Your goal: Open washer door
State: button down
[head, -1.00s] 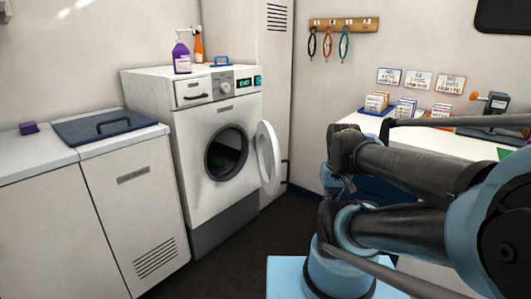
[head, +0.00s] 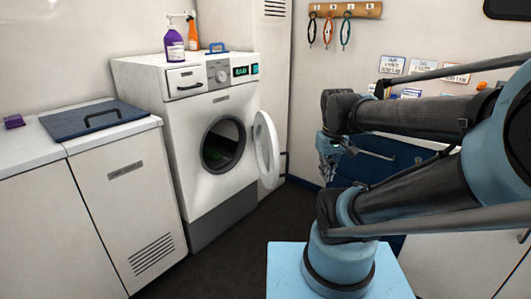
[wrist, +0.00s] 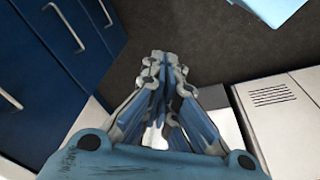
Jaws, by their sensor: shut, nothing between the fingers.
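The white washer (head: 185,160) stands against the back wall in the head view. Its round door (head: 266,150) is swung open to the right, standing out from the front. The dark drum opening (head: 223,145) is exposed, with something green inside. My gripper (head: 329,175) hangs to the right of the door, apart from it, and is partly hidden by my arm. In the wrist view my gripper (wrist: 163,62) has its fingers together with nothing between them, above the dark floor.
A purple bottle (head: 174,47) and an orange bottle (head: 193,35) stand on the washer. A white cabinet (head: 125,190) with a dark blue lid (head: 95,119) is at left. Blue drawers (head: 390,165) are behind my arm. Dark floor (head: 245,235) is free before the washer.

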aim_at(270, 149)
jog(key=w+a+r+n+h, duration=0.1)
jog(key=w+a+r+n, duration=0.2)
jog(key=w+a+n, duration=0.35)
jog(key=w+a+r+n, duration=0.3)
jog(key=w, duration=0.6)
jog(key=w+a+f+n+g+h, duration=0.1)
jog(key=w+a+f+n, duration=0.1)
jog(key=w+a+n, duration=0.45)
jog(key=w+a+f+n, duration=0.15)
jog(key=w+a, duration=0.25)
jog(key=a, duration=0.6)
jog(key=w+d+f, duration=0.2)
jog(key=d+f, duration=0.3)
jog(key=f, duration=0.4)
jog(key=shift+w+d+f, duration=0.15)
jog(key=shift+d+f, duration=0.1)
jog(key=shift+n, duration=0.25)
